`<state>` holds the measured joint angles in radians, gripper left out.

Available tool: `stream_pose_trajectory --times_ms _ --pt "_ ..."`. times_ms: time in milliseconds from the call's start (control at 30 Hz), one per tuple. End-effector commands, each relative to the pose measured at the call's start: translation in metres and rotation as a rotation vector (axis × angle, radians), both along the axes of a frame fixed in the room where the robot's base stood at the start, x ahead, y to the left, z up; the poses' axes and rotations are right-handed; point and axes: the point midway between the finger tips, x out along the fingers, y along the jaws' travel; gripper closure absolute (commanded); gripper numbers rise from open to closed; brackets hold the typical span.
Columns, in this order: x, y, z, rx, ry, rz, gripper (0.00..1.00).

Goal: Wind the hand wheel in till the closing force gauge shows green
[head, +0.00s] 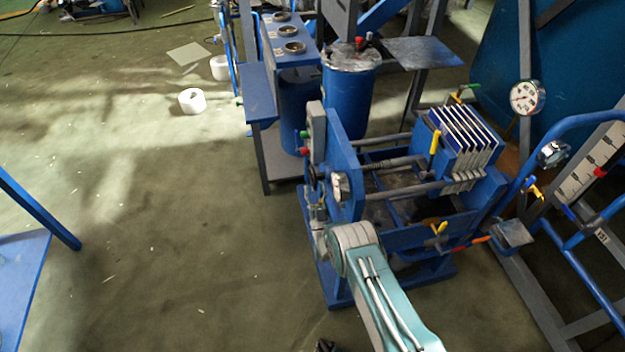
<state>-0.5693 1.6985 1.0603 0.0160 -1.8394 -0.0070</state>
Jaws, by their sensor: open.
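A blue press frame (415,238) stands at centre right, with a threaded screw (385,165) and a stack of pale plates (466,140). A small round gauge (341,187) is on its left end plate; its face is too small and oblique to read. I cannot tell for sure that it is the closing force gauge. A dark rounded part (313,178), perhaps the edge of the hand wheel, shows left of that plate. My gripper (314,196) is open close beside it, partly hidden behind my wrist. I cannot tell whether they touch.
A larger dial (527,97) stands at the right near blue railings (580,122). A blue tank (350,90) and a blue bench (258,95) stand behind the press. White rolls (192,101) lie on the floor. The floor left of the press is clear.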

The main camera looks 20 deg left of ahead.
Motion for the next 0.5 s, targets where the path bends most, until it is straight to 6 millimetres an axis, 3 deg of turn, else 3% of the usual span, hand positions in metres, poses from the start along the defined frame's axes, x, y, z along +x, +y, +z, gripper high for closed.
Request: stream_pose_trajectory --times_ms 300,500 --pt "-0.043 -0.026 -0.04 -0.002 0.003 0.0 0.46" --pt "-0.055 -0.034 -0.051 0.0 0.002 0.001 0.46"
